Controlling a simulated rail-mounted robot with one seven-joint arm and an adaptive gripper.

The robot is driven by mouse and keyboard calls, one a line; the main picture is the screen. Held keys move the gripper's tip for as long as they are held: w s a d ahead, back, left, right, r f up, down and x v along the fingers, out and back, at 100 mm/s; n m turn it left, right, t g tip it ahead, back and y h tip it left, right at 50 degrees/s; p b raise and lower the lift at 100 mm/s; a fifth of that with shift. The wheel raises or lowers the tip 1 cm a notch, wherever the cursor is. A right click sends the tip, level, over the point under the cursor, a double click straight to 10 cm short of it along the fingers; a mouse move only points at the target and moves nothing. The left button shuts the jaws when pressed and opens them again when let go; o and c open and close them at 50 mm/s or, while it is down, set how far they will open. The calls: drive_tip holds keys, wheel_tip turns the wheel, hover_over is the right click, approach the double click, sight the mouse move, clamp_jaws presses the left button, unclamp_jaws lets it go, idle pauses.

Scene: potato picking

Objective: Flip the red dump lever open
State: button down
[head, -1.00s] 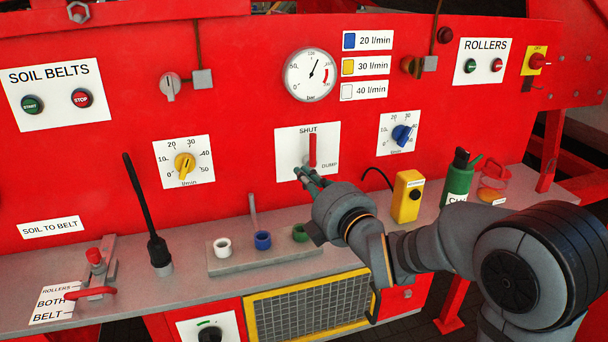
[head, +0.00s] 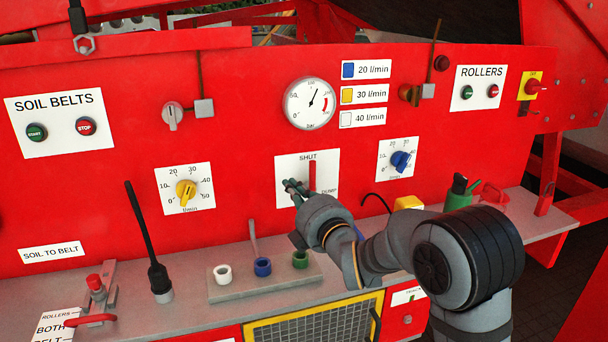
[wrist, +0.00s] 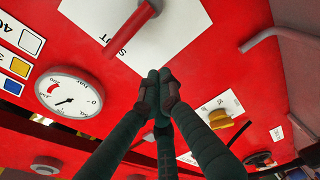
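The red dump lever (head: 312,176) stands upright on its white plate (head: 286,167), its top end towards the word SHUT; the word DUMP is at the lower right, partly covered by my arm. My gripper (head: 295,188) is just left of the lever's lower part, in front of the plate. In the wrist view the fingertips of my gripper (wrist: 158,88) are together with nothing seen between them. The red lever (wrist: 128,30) shows above and left of them there, apart from them in the picture. Whether they touch the panel is unclear.
A yellow dial (head: 186,190) is left of the plate and a blue dial (head: 401,160) right of it. A pressure gauge (head: 310,103) is above.

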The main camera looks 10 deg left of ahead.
sight(311, 176)
drive_tip(key=p+x, duration=0.1)
drive_tip(key=x, duration=0.2)
drive_tip(key=shift+w+a+r, duration=0.15)
drive_tip(key=shift+w, duration=0.1)
drive_tip(key=d, duration=0.1)
drive_tip(key=d+p, duration=0.1)
drive_tip(key=d, duration=0.1)
drive_tip(key=shift+w+d, duration=0.3)
drive_tip(key=shift+w, duration=0.1)
drive_tip(key=shift+w+d, duration=0.1)
drive_tip(key=shift+d, duration=0.1)
drive_tip(key=shift+a+f, duration=0.1)
drive_tip(key=shift+f, duration=0.1)
